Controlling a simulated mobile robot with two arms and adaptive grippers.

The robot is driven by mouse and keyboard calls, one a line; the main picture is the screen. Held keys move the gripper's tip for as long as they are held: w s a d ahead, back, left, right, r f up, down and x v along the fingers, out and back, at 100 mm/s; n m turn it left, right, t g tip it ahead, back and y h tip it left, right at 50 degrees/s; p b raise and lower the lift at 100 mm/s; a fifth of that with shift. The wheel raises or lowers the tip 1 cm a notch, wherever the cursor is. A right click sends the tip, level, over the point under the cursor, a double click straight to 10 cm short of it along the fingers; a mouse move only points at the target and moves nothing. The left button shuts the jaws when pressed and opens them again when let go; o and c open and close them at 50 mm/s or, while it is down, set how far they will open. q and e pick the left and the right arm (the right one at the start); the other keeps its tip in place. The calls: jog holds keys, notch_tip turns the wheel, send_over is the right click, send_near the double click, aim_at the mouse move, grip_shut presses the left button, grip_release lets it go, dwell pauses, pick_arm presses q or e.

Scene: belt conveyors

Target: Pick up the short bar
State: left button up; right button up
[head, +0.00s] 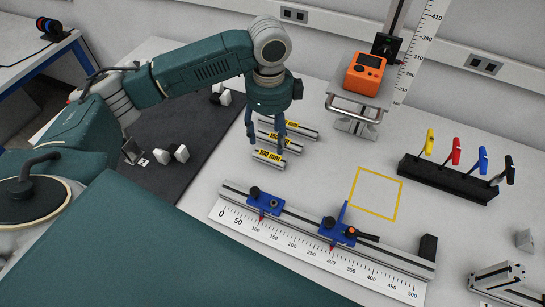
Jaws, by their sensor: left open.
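Three grey metal bars with yellow labels lie side by side on the light table. The shortest-looking one, the short bar (283,161), is nearest the front, and its label reads 100 mm. A longer middle bar (297,149) and the longest-looking back bar (312,133) lie behind it. My left gripper (267,141) points down over the bars with its fingers spread. The fingers partly cover the middle and back bars. I cannot tell the exact height of the fingertips above the bars. My right gripper is not in view.
A ruled measuring rail (290,232) with blue stops lies in front of the bars. A yellow square outline (353,200) marks bare table to the right. A black rack (440,180) holds coloured-handled tools. An orange device (366,72) sits on a stand behind.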

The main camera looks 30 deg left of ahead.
aim_at(268, 157)
pick_arm(q)
jog(key=f, duration=0.3)
jog(key=shift+s+f+p, duration=0.2)
jog(key=shift+s+p, duration=0.15)
jog(key=shift+w+a+f+p, duration=0.15)
jog(key=shift+f+p, duration=0.4)
jog(key=shift+f, duration=0.95)
jog(key=shift+w+a+f+p, duration=0.15)
jog(key=shift+f+p, duration=0.4)
jog(key=shift+f, duration=0.9)
jog(key=c, duration=1.2)
jog(key=shift+c, duration=0.4)
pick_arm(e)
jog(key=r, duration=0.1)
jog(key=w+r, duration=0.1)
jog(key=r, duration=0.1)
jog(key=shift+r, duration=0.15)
pick_arm(q)
jog(key=shift+r, duration=0.1)
